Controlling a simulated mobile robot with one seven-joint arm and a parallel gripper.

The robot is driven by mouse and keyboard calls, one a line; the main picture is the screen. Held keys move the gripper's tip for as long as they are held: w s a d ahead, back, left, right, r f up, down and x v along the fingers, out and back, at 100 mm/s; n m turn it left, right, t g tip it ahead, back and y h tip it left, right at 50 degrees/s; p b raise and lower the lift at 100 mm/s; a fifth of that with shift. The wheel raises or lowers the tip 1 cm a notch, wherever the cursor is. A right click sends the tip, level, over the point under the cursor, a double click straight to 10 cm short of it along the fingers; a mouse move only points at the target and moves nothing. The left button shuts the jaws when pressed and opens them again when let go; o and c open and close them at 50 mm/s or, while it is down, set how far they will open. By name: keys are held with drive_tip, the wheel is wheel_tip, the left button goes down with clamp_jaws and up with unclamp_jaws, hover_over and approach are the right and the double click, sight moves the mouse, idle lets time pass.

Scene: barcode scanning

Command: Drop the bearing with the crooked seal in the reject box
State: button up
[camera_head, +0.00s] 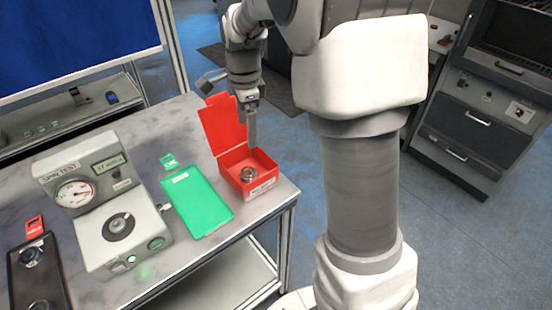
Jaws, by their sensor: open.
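A round metal bearing (248,174) lies inside the open red reject box (267,186) at the right end of the bench. The box's red lid (221,124) stands up at the back. My gripper (251,132) is above the box, near the lid, pointing down. It is open and is apart from the bearing. Another bearing (31,256) sits on a black tray (58,287) at the far left, and a ring-shaped part (40,306) shows at the tray's near end. The crookedness of any seal is too small to tell.
A green tray (197,203) lies empty beside the red box, with a small green sign (169,161) behind it. A spin tester (104,200) with a dial stands left of it. My own arm fills the right centre. Grey cabinets (480,110) stand at right.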

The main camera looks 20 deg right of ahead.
drive_tip(key=s+r+n+t, duration=0.3)
drive_tip(key=s+r+n, duration=0.6)
drive_tip(key=s, duration=0.3)
drive_tip(key=s+n+t, duration=0.1)
drive_tip(key=s+n, duration=0.8)
drive_tip(key=s, duration=0.3)
drive_tip(key=shift+r+t, duration=0.25)
drive_tip(key=shift+t, duration=0.15)
drive_tip(key=shift+c, duration=0.2)
